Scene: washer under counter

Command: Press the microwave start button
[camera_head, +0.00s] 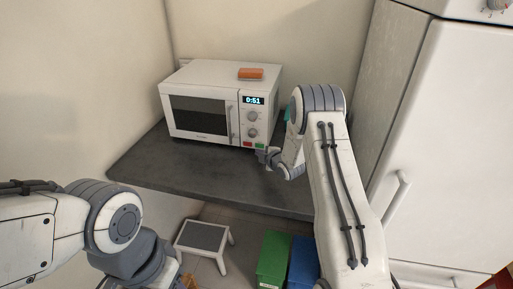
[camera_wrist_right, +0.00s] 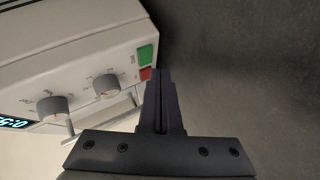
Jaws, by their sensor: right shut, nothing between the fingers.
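The white microwave (camera_head: 200,75) stands on the dark counter with its door closed. Its display (camera_head: 253,100) reads 0:51. At the bottom of its control panel are a red button (camera_head: 247,144) and a green button (camera_head: 260,146). The right wrist view also shows the green button (camera_wrist_right: 145,54) and the red button (camera_wrist_right: 145,74). My right gripper (camera_head: 262,154) is shut and empty, just in front of the panel's lower right corner. In the right wrist view its fingertips (camera_wrist_right: 160,74) appear beside the red button; I cannot tell whether they touch. My left gripper is out of view.
An orange block-like item (camera_head: 251,73) lies on top of the microwave. The dark counter (camera_head: 165,167) is bare in front of it. A white fridge (camera_head: 440,140) stands at the right. Below are a step stool (camera_head: 204,236), a green bin (camera_head: 273,258) and a blue bin (camera_head: 303,262).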

